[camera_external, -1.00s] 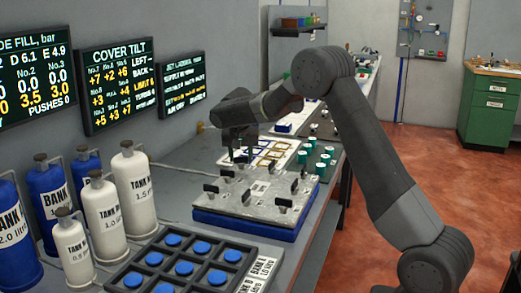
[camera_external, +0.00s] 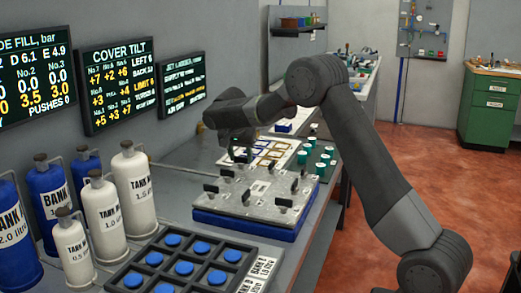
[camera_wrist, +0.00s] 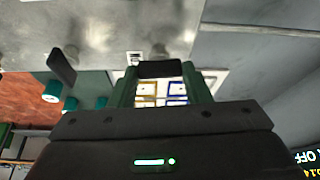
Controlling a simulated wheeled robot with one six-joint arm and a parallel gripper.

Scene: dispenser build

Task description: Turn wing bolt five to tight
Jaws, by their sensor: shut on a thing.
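The grey metal cover (camera_external: 262,192) lies on a blue base on the bench, with several black wing bolts standing in it. My gripper (camera_external: 240,156) is over the cover's far left part, its fingers pointing down. In the wrist view my gripper (camera_wrist: 160,84) has its green fingers on either side of a black wing bolt (camera_wrist: 160,68) and is shut on it. Another wing bolt (camera_wrist: 62,66) stands to the left, apart from the fingers. I cannot read a number on the held bolt. The COVER TILT screen (camera_external: 117,84) shows numbered values and left and back readings.
Other wing bolts (camera_external: 211,188) stand close around on the cover. White and blue tanks (camera_external: 104,212) and a black tray of blue caps (camera_external: 183,266) are nearer. Teal-capped parts (camera_external: 322,168) and a board with coloured frames (camera_external: 272,151) lie beyond the cover.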

